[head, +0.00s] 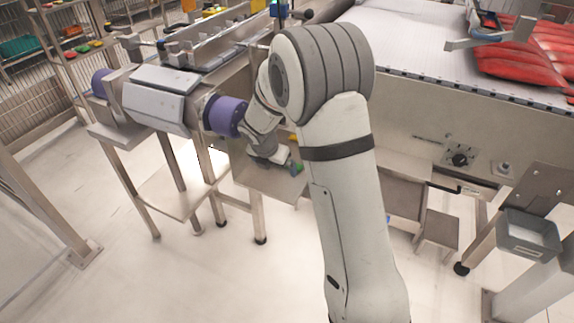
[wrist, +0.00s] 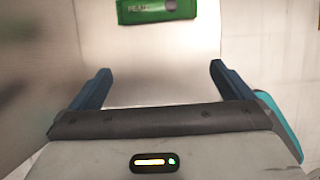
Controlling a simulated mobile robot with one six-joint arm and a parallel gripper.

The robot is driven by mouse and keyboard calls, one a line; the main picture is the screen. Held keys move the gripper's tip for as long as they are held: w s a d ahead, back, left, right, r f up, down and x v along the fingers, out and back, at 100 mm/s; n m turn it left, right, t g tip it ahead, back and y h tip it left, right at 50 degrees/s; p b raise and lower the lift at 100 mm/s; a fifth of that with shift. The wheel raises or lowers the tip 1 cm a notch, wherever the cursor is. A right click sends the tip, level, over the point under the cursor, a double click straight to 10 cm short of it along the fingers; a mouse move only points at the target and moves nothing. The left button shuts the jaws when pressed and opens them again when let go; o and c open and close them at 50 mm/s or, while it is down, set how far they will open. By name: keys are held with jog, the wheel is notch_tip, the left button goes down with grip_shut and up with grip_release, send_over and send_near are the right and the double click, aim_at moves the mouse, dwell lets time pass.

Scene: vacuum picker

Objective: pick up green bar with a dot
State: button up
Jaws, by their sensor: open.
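A green bar (wrist: 157,11) with pale lettering lies at the top edge of the wrist view, partly cut off. A darker round spot shows near its upper middle. It lies on a pale metal surface (wrist: 165,60). My gripper (wrist: 160,78) is open and empty, its two blue fingers spread wide. The bar is beyond the fingertips, apart from them, roughly centred between them. In the head view my gripper (head: 277,163) is low beside the machine, over a metal shelf (head: 262,184), mostly hidden behind my arm. I cannot make out the bar clearly there.
A conveyor (head: 400,45) with red packs (head: 518,65) stands at the upper right. A machine with purple-ended rollers (head: 162,98) is at the left, close to my gripper. A grey bin (head: 528,232) is at the lower right. The floor at the lower left is clear.

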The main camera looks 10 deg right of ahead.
jog(key=w+d, duration=0.1)
jog(key=w, duration=0.1)
jog(key=w+d, duration=0.2)
jog(key=shift+w+d, duration=0.25)
jog(key=shift+w, duration=0.05)
jog(key=b+x, duration=0.2)
jog(key=x, duration=0.3)
jog(key=shift+w, duration=0.1)
jog(key=c, duration=0.8)
jog(key=shift+r, duration=0.1)
